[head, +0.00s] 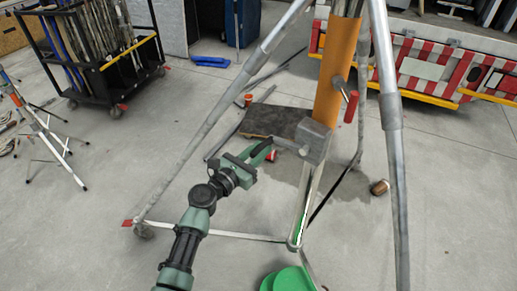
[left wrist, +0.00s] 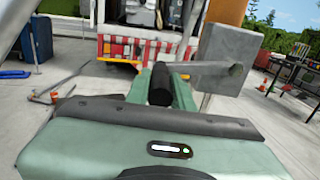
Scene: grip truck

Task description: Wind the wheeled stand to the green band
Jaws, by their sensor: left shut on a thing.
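The wheeled stand (head: 388,75) rises on long grey legs around an orange tube (head: 338,70). A grey winch box (head: 313,140) sits low on its column; it also shows in the left wrist view (left wrist: 222,60). A crank arm (left wrist: 203,66) leaves the box and ends in a black grip (left wrist: 160,84). My left gripper (head: 266,147) is at the left of the box, its green fingers shut on the black grip. A narrow green band (head: 300,228) shows on the pale column below the box. The right gripper is out of view.
A black cart (head: 95,60) with poles stands at the back left, and a small tripod (head: 45,128) at the left edge. A truck with a red-and-white striped rear (head: 430,70) is behind the stand. Bare concrete floor is clear at the front left.

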